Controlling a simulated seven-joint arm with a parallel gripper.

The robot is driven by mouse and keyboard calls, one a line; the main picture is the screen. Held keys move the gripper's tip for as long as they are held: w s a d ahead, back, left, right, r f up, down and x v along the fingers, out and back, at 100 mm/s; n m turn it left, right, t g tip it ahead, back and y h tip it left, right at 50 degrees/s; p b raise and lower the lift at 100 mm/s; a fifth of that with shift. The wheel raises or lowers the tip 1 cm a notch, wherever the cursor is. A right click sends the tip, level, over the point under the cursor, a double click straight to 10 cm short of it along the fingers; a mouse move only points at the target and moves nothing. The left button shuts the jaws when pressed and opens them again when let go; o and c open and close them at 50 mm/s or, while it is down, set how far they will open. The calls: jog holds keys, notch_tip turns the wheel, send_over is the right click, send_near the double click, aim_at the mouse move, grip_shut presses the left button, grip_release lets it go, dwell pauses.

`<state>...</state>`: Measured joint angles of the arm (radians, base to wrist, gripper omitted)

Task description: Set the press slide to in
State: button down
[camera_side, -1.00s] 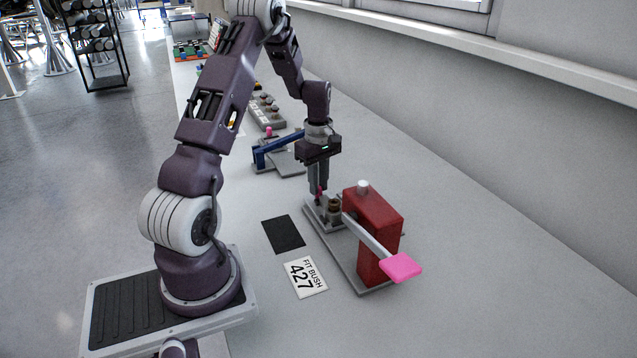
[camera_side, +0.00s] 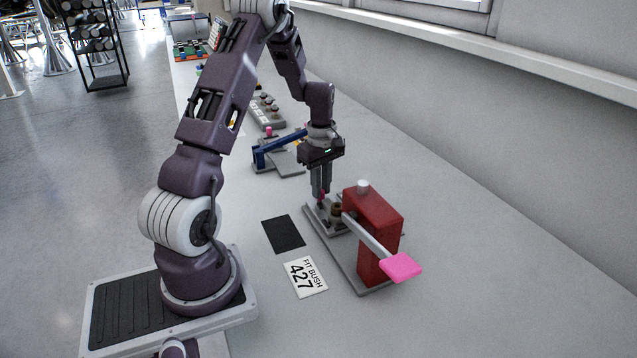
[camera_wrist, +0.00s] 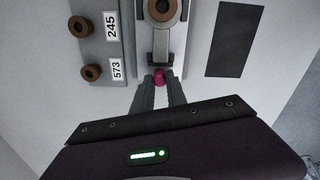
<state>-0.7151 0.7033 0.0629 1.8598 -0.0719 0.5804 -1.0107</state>
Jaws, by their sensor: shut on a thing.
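The press has a red body (camera_side: 374,232) on a grey base plate, with a long lever ending in a pink pad (camera_side: 402,267). Its slide (camera_wrist: 160,48) carries a brown ring-shaped bushing (camera_wrist: 161,9), which also shows in the side view (camera_side: 337,209) close to the front of the red body, beside the lever. The slide's pink knob (camera_wrist: 159,77) is at its near end. My gripper (camera_side: 321,201) points down at that end of the press base, with its fingers shut on the pink knob. The fingers partly hide the knob.
A black mat (camera_side: 283,234) and a card reading FIT BUSH 427 (camera_side: 306,277) lie left of the press. A grey rack (camera_wrist: 93,41) holds brown bushings labelled 245 and 573. A blue-handled device (camera_side: 278,149) stands behind. The table to the right is clear.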

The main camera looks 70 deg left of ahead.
jog(key=d, duration=1)
jog(key=shift+d, duration=0.2)
jog(key=c, duration=1.3)
grip_release()
jog(key=shift+c, duration=0.2)
notch_tip(320, 180, up, 7)
jog(key=shift+r, duration=0.1)
